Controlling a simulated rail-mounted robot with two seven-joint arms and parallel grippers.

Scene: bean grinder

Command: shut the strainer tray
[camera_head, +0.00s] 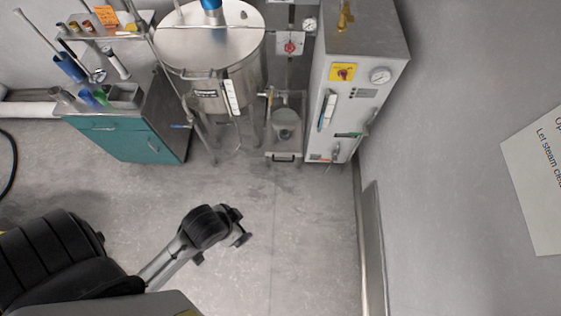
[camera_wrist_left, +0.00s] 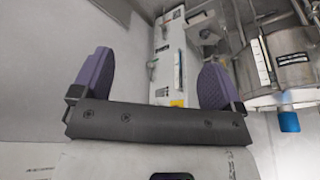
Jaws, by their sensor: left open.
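The strainer tray (camera_head: 283,156) is a small grey drawer with a dark handle, low on the strainer unit (camera_head: 285,125) between the steel tank and the white cabinet. It seems to stick out a little at the front; how far I cannot tell. My left gripper (camera_head: 241,226) is in front of the tray, toward the camera and to its left, apart from it. In the left wrist view the left gripper (camera_wrist_left: 156,80) is open and empty, with purple pads spread wide. I cannot make out the tray clearly there. My right gripper is not in view.
The steel tank (camera_head: 210,45) stands left of the strainer, the white cabinet (camera_head: 350,95) right of it. A teal cabinet (camera_head: 130,130) with a cluttered top is farther left. A wall with a rail (camera_head: 374,250) bounds the right side. The floor before the strainer is clear.

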